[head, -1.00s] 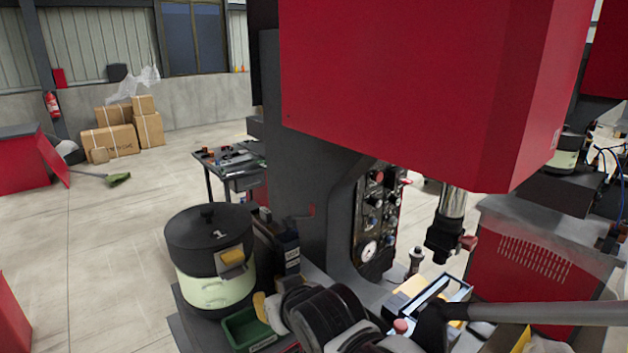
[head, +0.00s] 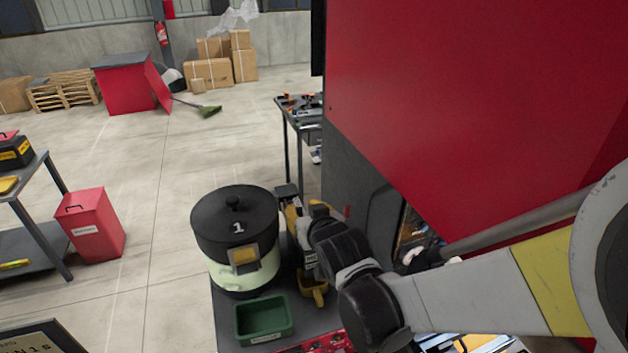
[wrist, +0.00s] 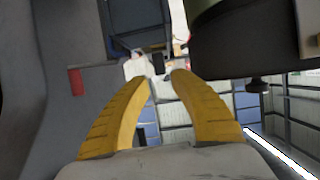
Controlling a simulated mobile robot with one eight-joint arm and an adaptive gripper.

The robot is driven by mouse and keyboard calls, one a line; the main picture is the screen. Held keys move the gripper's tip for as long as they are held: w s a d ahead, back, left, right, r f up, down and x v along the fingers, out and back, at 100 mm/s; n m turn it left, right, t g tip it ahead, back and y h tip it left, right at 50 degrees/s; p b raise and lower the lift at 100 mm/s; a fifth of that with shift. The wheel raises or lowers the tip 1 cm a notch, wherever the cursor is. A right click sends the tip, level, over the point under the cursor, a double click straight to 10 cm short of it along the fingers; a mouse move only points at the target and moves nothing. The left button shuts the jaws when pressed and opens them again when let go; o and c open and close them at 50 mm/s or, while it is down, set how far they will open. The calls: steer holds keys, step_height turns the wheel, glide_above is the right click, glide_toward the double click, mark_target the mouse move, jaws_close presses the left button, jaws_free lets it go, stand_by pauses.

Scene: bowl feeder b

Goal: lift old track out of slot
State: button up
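The feeder bowl (head: 236,270) is pale green with a black lid marked 1, and stands on the dark table. A dark block with a white label (head: 309,258) sits just right of it, partly behind my arm. I cannot pick out the old track or its slot in the head view. My gripper (head: 290,214) is beside the bowl, with a bit of yellow finger showing. In the wrist view my yellow fingers (wrist: 161,76) are apart, with nothing visible held between them. The dark lid (wrist: 235,58) appears upside down right of the fingers, and a dark frame-like part (wrist: 137,42) lies beyond the tips.
A green bin (head: 264,318) and a small yellow holder (head: 313,290) sit at the table's front. The large red machine housing (head: 440,100) fills the right. A tool table (head: 300,103) stands behind. A red box (head: 92,225) stands on open floor at left.

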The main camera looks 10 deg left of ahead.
mark_target(298, 203)
steer(key=x, duration=0.5)
steer(key=shift+w+a+r, duration=0.1)
steer(key=shift+a, duration=0.05)
steer(key=shift+r, duration=0.1)
jaws_close()
